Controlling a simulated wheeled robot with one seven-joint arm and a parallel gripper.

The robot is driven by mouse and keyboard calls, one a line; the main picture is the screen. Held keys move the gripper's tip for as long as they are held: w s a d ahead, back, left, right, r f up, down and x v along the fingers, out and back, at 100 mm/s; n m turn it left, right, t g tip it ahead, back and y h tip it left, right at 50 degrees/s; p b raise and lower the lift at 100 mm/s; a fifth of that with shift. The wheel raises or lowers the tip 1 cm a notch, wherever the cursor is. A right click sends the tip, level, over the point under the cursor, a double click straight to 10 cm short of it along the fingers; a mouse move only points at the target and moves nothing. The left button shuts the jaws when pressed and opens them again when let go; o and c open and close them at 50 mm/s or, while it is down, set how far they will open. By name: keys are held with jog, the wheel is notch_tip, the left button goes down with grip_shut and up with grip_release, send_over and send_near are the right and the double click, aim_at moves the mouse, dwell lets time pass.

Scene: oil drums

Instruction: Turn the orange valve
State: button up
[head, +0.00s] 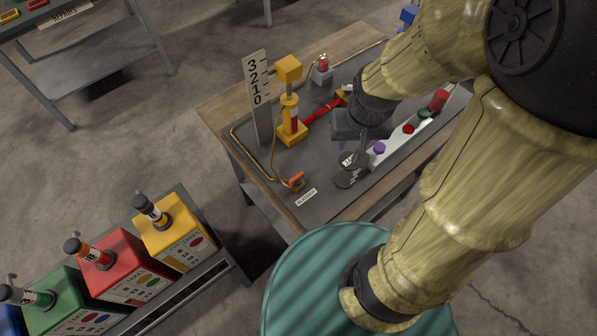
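The orange valve (296,179) is a small lever on a brass fitting at the near left corner of the grey mat on the workbench (218,112). A thin yellow line runs along the mat's left edge to it, and a white label lies just in front. My gripper (360,156) is above the bench, to the right of the valve and apart from it. Its fingers are small, dark and partly merged with dark round discs (345,178) below, so I cannot tell whether it is open or shut. I see nothing held.
A yellow jack (291,115) with a red handle stands behind the valve, beside a numbered scale plate (257,90). Coloured buttons line a grey panel (386,148) to the right. Coloured cans, including a yellow one (175,234), stand on a rack at lower left.

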jog(key=w+a+f+m+g+y+b, duration=0.3)
jog(key=w+a+f+m+g, duration=0.2)
jog(key=w+f+m, duration=0.2)
jog(key=w+m, duration=0.2)
jog(key=m, duration=0.1)
jog(key=shift+w+a+m+y, duration=0.2)
jog(key=shift+w+m+y, duration=0.1)
jog(key=shift+m+y, duration=0.1)
jog(key=p, duration=0.3)
send_near(297, 176)
jog(key=x, duration=0.8)
jog(key=shift+s+a+f, duration=0.1)
jog(key=shift+f, duration=0.25)
grip_shut()
